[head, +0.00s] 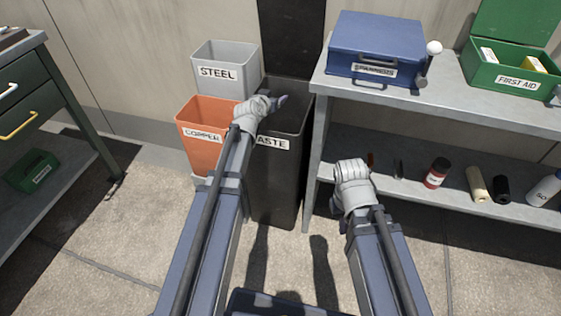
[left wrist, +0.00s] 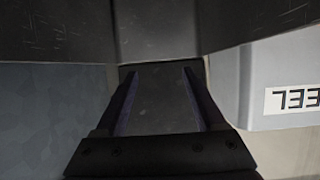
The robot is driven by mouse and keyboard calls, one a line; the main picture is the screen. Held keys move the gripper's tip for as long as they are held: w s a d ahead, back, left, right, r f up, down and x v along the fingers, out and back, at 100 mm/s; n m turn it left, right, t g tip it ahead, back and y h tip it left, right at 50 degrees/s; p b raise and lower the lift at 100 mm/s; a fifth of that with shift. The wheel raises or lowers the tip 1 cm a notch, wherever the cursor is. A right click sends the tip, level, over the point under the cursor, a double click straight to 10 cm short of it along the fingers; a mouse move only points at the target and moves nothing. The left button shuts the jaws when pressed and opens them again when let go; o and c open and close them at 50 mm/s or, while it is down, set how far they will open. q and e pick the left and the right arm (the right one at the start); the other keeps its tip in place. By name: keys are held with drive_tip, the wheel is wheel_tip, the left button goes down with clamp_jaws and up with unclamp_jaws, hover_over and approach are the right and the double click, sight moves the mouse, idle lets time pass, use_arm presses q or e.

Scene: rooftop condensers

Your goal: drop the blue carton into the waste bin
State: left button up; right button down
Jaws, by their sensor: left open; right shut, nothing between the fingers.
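The waste bin (head: 274,192) is tall and dark, with a partly covered white label on its front. My left gripper (head: 284,99) is over its open top. In the left wrist view my left gripper (left wrist: 160,72) has its two fingers apart, with nothing visible between them. I cannot make out the blue carton in either view. The bin's inside is mostly hidden in the head view by its walls and my arm. A dull blue-grey surface fills the left of the wrist view; I cannot tell what it is. My right gripper (head: 350,168) is shut and empty before the bench.
The orange copper bin (head: 205,155) and grey steel bin (head: 226,88) stand left of the waste bin. A bench (head: 425,97) at the right bears a blue spanners box (head: 378,38) and a green first aid box (head: 508,80). Several bottles and rolls are on its lower shelf.

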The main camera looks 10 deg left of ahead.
use_arm(q)
drive_tip(key=p+v, duration=0.2)
drive_tip(key=v, duration=0.4)
drive_tip(key=shift+s, duration=0.3)
drive_tip(key=shift+s+r, duration=0.1)
drive_tip(key=shift+s, duration=0.05)
